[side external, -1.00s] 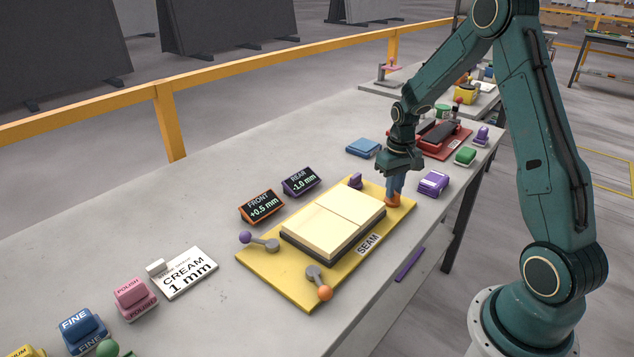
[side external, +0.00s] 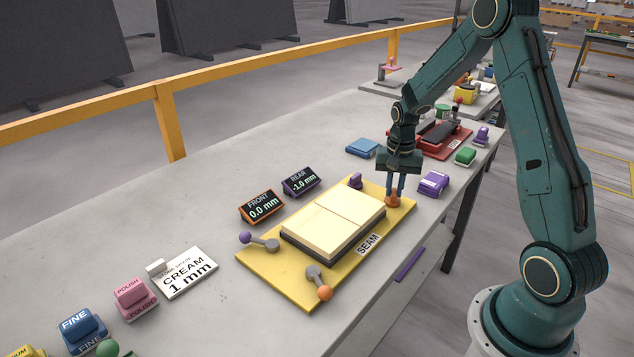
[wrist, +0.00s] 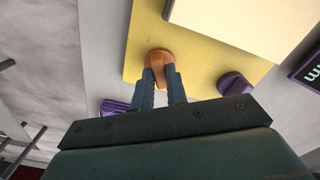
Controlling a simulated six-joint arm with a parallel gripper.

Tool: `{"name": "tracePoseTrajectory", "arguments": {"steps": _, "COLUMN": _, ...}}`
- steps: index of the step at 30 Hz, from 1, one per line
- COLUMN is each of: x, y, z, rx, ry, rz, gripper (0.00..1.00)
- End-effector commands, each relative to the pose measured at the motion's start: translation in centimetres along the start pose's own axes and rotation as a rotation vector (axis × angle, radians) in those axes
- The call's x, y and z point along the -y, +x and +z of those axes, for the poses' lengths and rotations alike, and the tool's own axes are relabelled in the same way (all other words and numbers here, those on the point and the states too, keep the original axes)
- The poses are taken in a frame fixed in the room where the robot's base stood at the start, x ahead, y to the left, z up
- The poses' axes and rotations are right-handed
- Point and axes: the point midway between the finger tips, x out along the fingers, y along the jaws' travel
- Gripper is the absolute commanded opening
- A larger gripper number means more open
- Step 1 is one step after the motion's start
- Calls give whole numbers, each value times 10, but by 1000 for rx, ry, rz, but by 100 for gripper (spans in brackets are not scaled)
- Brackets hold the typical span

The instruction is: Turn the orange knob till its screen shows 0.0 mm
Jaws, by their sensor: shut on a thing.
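The orange knob (side external: 393,201) stands at the right corner of the yellow board (side external: 262,277). My gripper (side external: 395,190) points down over it with its fingers shut on it. In the wrist view the orange knob (wrist: 159,60) sits between the fingertips of my gripper (wrist: 160,75). The orange-framed FRONT screen (side external: 262,206) reads 0.0 mm. The purple-framed REAR screen (side external: 301,181) reads -1.0 mm.
Two cream slabs (side external: 333,220) lie on the board, beside a SEAM label (side external: 368,245). A purple knob (side external: 355,181) stands behind them. Two levers, purple-tipped (side external: 246,237) and orange-tipped (side external: 324,292), are at the board's near side. A purple block (side external: 433,183) lies right of my gripper.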

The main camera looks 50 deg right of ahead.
Motion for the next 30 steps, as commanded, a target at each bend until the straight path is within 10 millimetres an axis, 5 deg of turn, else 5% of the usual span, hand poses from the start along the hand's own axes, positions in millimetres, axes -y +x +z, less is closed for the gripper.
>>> {"name": "tracePoseTrajectory", "arguments": {"steps": 10, "x": 0, "y": -1, "z": -1, "rx": -3, "ry": 3, "rz": -2, "gripper": 0}}
{"name": "tracePoseTrajectory", "arguments": {"steps": 11, "x": 0, "y": -1, "z": -1, "rx": -3, "ry": 3, "rz": -2, "gripper": 16}}
{"name": "tracePoseTrajectory", "arguments": {"steps": 14, "x": 0, "y": -1, "z": -1, "rx": -3, "ry": 3, "rz": -1, "gripper": 36}}
{"name": "tracePoseTrajectory", "arguments": {"steps": 30, "x": 0, "y": -10, "z": -1, "rx": -3, "ry": 2, "rz": -2, "gripper": 36}}
